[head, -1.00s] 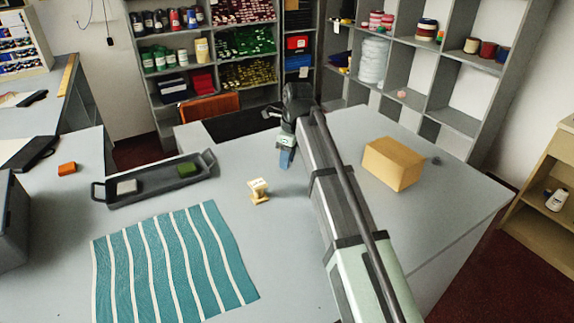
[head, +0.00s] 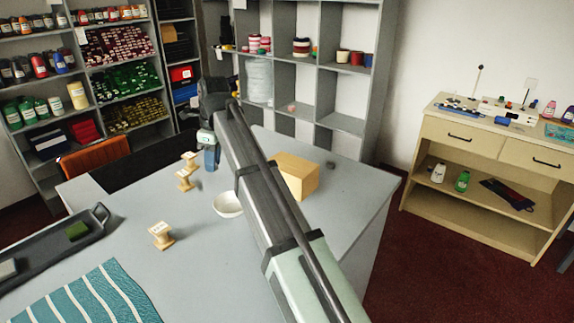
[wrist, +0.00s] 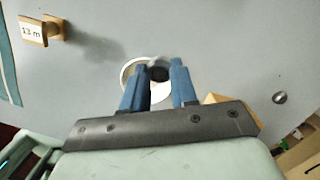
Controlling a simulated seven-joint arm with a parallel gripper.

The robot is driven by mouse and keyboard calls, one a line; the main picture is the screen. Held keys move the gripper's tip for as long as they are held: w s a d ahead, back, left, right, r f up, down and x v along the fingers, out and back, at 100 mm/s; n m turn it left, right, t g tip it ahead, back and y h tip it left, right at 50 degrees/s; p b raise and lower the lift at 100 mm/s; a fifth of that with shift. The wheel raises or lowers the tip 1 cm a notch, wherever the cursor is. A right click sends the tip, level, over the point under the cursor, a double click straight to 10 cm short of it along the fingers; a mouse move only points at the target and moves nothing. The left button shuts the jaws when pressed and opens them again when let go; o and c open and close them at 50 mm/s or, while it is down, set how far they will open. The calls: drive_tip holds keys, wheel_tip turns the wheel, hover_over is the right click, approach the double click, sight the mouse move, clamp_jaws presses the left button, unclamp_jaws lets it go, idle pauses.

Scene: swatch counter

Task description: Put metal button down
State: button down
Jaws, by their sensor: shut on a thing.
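My gripper (head: 211,165) holds its blue fingers pointing down above the grey counter. In the wrist view, the fingers (wrist: 160,75) are shut on a small grey and dark round thing (wrist: 158,71), likely the metal button. Its face is partly hidden between the fingertips. A white bowl (head: 228,204) sits on the counter; in the wrist view the bowl (wrist: 129,71) lies behind the fingertips and the held thing. I cannot tell the exact height above it.
Wooden spool-shaped stands with labels (head: 161,236) (head: 186,181) (head: 190,159) stand left of the bowl. A tan box (head: 297,177) and a small dark round thing (head: 330,165) lie to the right. A dark tray (head: 45,247) and striped teal cloth (head: 88,298) lie at left.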

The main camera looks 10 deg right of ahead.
drive_tip(key=w+d+r, duration=0.1)
drive_tip(key=d, duration=0.4)
drive_tip(key=w+d+r+m, duration=0.1)
drive_tip(key=w+d, duration=0.1)
drive_tip(key=d, duration=0.2)
drive_tip(key=w+d+r+m, duration=0.1)
drive_tip(key=w+d+r, duration=0.1)
drive_tip(key=d, duration=0.3)
drive_tip(key=shift+w+d, duration=0.15)
drive_tip(key=shift+d, duration=0.2)
wheel_tip(320, 180, up, 4)
drive_tip(key=m, duration=0.2)
hover_over(288, 160)
drive_tip(key=shift+d+f+m+t+h, duration=0.15)
drive_tip(key=shift+f+m, duration=0.2)
drive_tip(key=shift+f, duration=1.35)
drive_tip(key=shift+f+m+t+h, duration=0.1)
drive_tip(key=shift+f+m, duration=0.2)
drive_tip(key=shift+f, duration=1.4)
drive_tip(key=shift+d+f+m+t+h, duration=0.15)
drive_tip(key=shift+f+m, duration=0.2)
drive_tip(key=shift+f, duration=1.35)
drive_tip(key=shift+f, duration=0.1)
drive_tip(key=c, duration=0.9)
unclamp_jaws()
